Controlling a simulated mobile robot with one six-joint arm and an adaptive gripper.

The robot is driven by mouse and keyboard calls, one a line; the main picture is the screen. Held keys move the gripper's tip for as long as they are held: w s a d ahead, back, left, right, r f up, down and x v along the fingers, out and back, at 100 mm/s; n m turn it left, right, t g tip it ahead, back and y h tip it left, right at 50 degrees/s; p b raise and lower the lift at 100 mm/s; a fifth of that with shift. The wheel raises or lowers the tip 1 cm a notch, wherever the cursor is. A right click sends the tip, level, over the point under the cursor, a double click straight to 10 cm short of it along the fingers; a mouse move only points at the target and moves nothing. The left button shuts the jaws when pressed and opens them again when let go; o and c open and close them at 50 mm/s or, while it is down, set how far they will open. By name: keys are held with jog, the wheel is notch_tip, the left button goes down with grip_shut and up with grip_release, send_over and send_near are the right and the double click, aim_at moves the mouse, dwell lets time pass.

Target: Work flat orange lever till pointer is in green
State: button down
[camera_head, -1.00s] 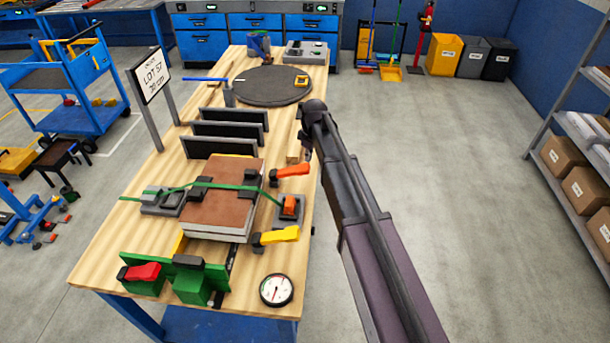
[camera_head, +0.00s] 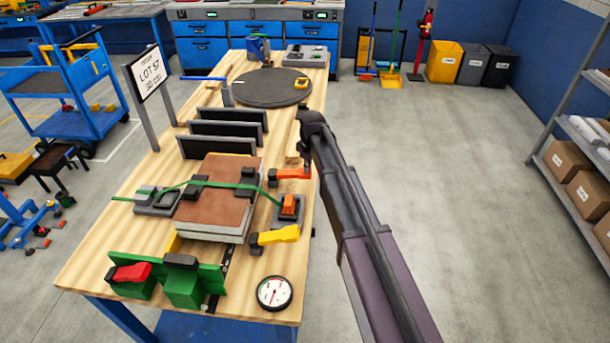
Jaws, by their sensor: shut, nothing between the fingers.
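The flat orange lever (camera_head: 293,173) lies near the table's right edge, pointing right from its dark pivot block. My gripper (camera_head: 307,167) is at the lever's right end, pointing down and shut with nothing between its fingers. My arm partly hides it, and I cannot tell whether it touches the lever. The round white gauge (camera_head: 274,292) lies at the table's front right corner.
A second orange lever (camera_head: 289,204) stands on a grey ratchet beside the strapped brown panel stack (camera_head: 220,192). A yellow lever (camera_head: 277,236) is nearer the gauge. A red-handled clamp (camera_head: 131,272) sits on the green bracket. Free floor lies right of the table.

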dwell(0.3)
notch_tip(320, 180, down, 2)
jog(key=shift+f+b, duration=0.1)
jog(key=shift+b, duration=0.9)
jog(key=shift+r, duration=0.25)
jog(key=shift+s+d+r+p, duration=0.25)
jog(key=shift+s+d+p, duration=0.15)
jog(key=shift+d, duration=0.25)
jog(key=shift+s+d+r+p, duration=0.3)
jog(key=shift+s+d, duration=0.1)
jog(key=shift+d, duration=0.25)
jog(key=r+p, duration=0.2)
jog(key=w+a+r+p, duration=0.1)
jog(key=r+p, duration=0.2)
jog(key=a+r+p, duration=0.1)
jog(key=r+p, duration=0.1)
jog(key=shift+w+r+p, duration=0.15)
jog(key=shift+r+p, duration=0.1)
jog(key=shift+p, duration=0.05)
jog(key=shift+f, duration=0.15)
